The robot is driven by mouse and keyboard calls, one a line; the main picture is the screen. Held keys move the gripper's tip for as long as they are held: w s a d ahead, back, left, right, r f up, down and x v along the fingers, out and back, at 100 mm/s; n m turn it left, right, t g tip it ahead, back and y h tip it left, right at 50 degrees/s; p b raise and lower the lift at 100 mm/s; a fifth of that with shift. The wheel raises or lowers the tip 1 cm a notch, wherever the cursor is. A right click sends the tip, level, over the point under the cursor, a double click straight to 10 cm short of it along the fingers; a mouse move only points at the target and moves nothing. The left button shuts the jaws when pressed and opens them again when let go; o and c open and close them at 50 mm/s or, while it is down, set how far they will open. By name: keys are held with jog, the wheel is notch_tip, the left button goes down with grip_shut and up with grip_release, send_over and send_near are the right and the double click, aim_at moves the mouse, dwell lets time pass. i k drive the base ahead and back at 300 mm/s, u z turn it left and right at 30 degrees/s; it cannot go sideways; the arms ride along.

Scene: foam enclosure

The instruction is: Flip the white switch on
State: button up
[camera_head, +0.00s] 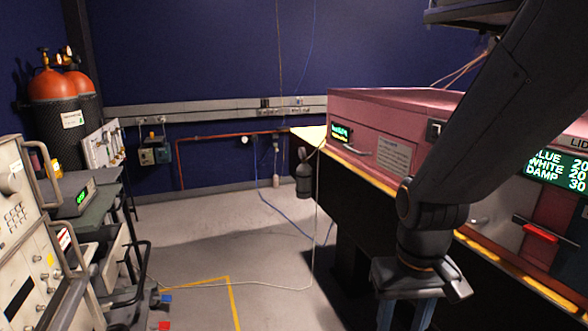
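I cannot make out a white switch for certain in this view. The pink enclosure (400,112) stands at the right, and my arm crosses in front of it and hides part of its front. A lit green display (558,170) on it reads BLUE 20, WHITE 20, DAMP 30. My gripper (405,320) points down at the bottom right, in front of the enclosure. Its two grey-blue fingers are apart with nothing seen between them, and their tips run to the bottom edge of the picture.
A red handle (541,233) is on the enclosure's lower front. Instrument racks (28,240) and orange gas cylinders (50,85) stand at the left. A cable (270,285) crosses the grey floor (210,250), which is mostly clear in the middle. A yellow line (232,300) marks it.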

aim_at(435, 127)
jog(key=u, duration=0.75)
jog(key=i, duration=0.35)
jog(key=z, duration=1.3)
